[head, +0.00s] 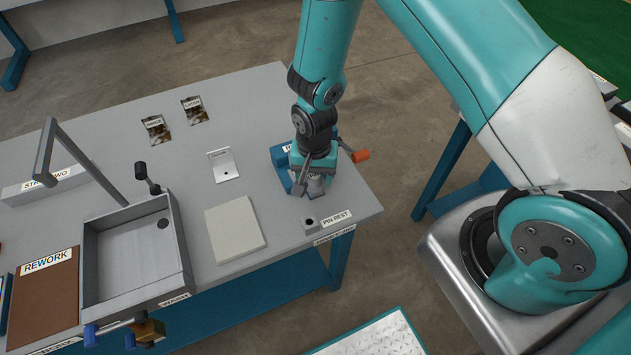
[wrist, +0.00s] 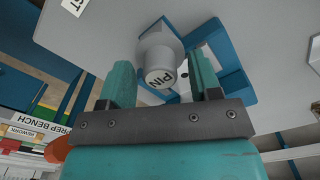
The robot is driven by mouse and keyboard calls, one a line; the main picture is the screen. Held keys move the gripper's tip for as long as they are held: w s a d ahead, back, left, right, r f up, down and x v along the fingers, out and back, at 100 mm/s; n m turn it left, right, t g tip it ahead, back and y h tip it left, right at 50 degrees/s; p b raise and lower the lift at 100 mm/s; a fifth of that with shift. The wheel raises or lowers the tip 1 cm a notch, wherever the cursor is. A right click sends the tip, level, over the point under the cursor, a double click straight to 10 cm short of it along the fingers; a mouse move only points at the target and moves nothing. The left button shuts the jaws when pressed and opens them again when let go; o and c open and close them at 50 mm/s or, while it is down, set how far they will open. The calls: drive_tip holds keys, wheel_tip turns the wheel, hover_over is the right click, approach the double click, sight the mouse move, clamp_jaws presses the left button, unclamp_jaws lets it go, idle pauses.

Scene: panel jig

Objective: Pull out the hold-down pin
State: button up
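My gripper (head: 314,188) points down at the right end of the bench. In the wrist view its two teal fingers (wrist: 162,82) stand apart on either side of the cap, with a gap visible on each side. No finger visibly presses on the knob. A blue fixture (head: 281,158) sits behind and beside the pin, partly hidden by my wrist; its blue frame (wrist: 236,72) shows in the wrist view.
A grey block labelled PIN REST (head: 309,223) with a dark hole stands near the bench's front right edge. An orange-ended lever (head: 360,156) sticks out right of my wrist.

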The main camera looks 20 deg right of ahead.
sight(315, 175)
clamp_jaws()
drive_tip(key=shift+r+p, duration=0.55)
drive_tip(key=shift+r, duration=0.15)
drive_tip(key=shift+r+p, duration=1.3)
drive_tip(key=shift+r, duration=0.45)
drive_tip(key=shift+d, duration=0.1)
